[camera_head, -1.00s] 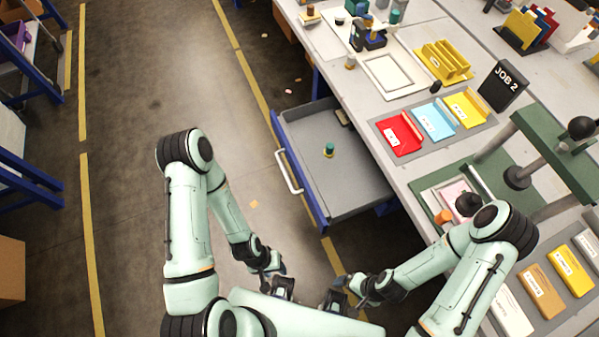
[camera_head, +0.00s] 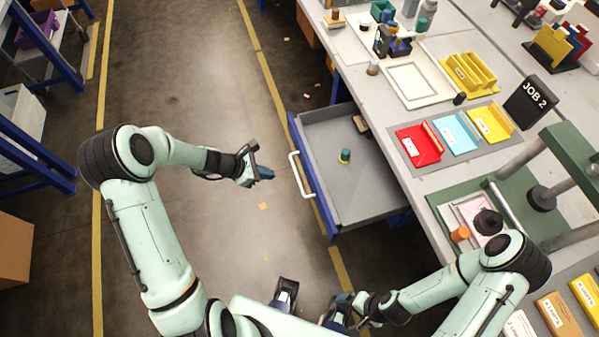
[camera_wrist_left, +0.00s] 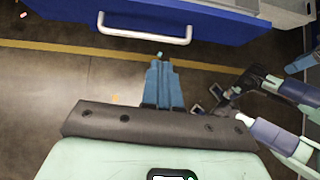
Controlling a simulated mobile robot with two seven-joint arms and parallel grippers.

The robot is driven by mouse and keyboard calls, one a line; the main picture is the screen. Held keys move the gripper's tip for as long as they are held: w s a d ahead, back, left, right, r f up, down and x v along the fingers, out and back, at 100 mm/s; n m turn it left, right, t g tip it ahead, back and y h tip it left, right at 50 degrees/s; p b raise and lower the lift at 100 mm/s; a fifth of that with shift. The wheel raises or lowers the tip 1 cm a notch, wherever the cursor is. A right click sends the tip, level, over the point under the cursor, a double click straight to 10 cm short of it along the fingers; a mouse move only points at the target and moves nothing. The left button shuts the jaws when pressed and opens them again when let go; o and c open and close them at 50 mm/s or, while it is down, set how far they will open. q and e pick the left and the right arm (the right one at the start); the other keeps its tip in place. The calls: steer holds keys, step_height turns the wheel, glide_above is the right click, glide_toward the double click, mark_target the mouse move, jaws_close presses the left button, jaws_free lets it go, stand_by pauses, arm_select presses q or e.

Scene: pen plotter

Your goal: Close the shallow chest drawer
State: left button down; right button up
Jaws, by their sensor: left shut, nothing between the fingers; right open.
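The shallow chest drawer (camera_head: 372,205) stands pulled out from under the workbench, with a blue front and a white bar handle (camera_head: 301,175). My right gripper (camera_head: 338,312) is open near my base, below the drawer.
The workbench (camera_head: 408,180) runs along the right, holding red, blue and yellow trays (camera_head: 455,140), a green press (camera_head: 575,150) and a JOB 2 sign (camera_head: 529,97). A blue-framed rack (camera_head: 40,150) stands at far left.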

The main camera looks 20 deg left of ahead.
arm_select(q)
glide_toward(309, 173)
steer(key=shift+x, duration=2.95)
steer(key=shift+a+f, duration=0.1)
